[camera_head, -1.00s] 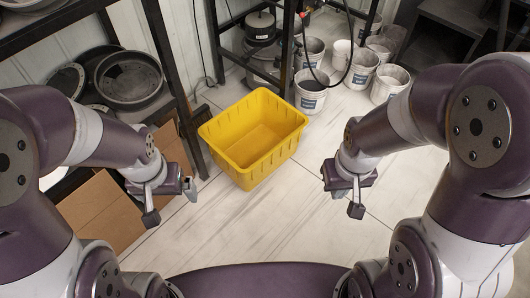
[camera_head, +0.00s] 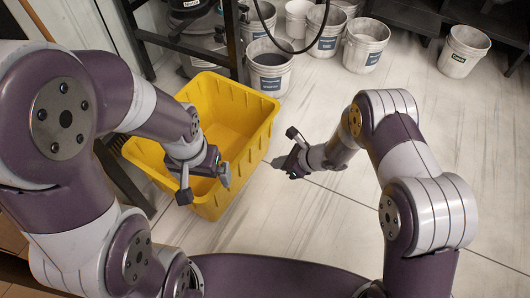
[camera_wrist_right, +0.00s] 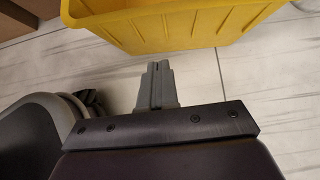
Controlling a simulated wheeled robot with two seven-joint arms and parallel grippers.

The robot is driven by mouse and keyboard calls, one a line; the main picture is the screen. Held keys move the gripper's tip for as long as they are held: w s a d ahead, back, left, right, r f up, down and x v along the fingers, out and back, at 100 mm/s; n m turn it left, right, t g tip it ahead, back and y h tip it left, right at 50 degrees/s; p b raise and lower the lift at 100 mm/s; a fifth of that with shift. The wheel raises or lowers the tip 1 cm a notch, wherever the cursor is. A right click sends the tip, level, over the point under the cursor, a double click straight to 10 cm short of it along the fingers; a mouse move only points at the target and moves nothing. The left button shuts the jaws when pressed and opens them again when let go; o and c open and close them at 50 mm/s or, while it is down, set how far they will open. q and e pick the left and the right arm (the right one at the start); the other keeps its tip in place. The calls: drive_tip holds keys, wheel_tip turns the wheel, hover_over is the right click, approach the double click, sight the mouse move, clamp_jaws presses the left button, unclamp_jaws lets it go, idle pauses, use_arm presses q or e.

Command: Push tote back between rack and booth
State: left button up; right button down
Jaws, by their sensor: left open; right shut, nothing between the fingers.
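The yellow tote (camera_head: 246,108) stands empty and upright on the floor, left of centre in the head view, with its near left part hidden behind my left arm. My left gripper (camera_head: 225,176) is open over the tote's near part; I cannot tell whether it touches it. My right gripper (camera_head: 278,163) is shut and empty, just right of the tote's near right side, with a small gap of floor visible. In the right wrist view the shut fingers (camera_wrist_right: 158,85) point at the tote's wall (camera_wrist_right: 175,28), apart from it. A dark rack frame (camera_head: 236,40) stands behind the tote.
White buckets (camera_head: 269,70) stand behind the tote, one close to its far right corner. More buckets (camera_head: 365,45) line the back, and another stands at the far right (camera_head: 463,52). A dark rack post (camera_head: 125,180) is close on the tote's left. Floor at right is clear.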

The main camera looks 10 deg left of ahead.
use_arm(q)
wheel_tip(320, 180, down, 7)
drive_tip(key=b, duration=0.6)
drive_tip(key=shift+s+b, duration=0.15)
drive_tip(key=shift+b, duration=0.2)
use_arm(e)
drive_tip(key=a+r+x, duration=0.2)
drive_tip(key=x, duration=1)
drive_tip(key=shift+w+a, duration=0.2)
drive_tip(key=shift+w, duration=0.1)
drive_tip(key=shift+f, duration=0.15)
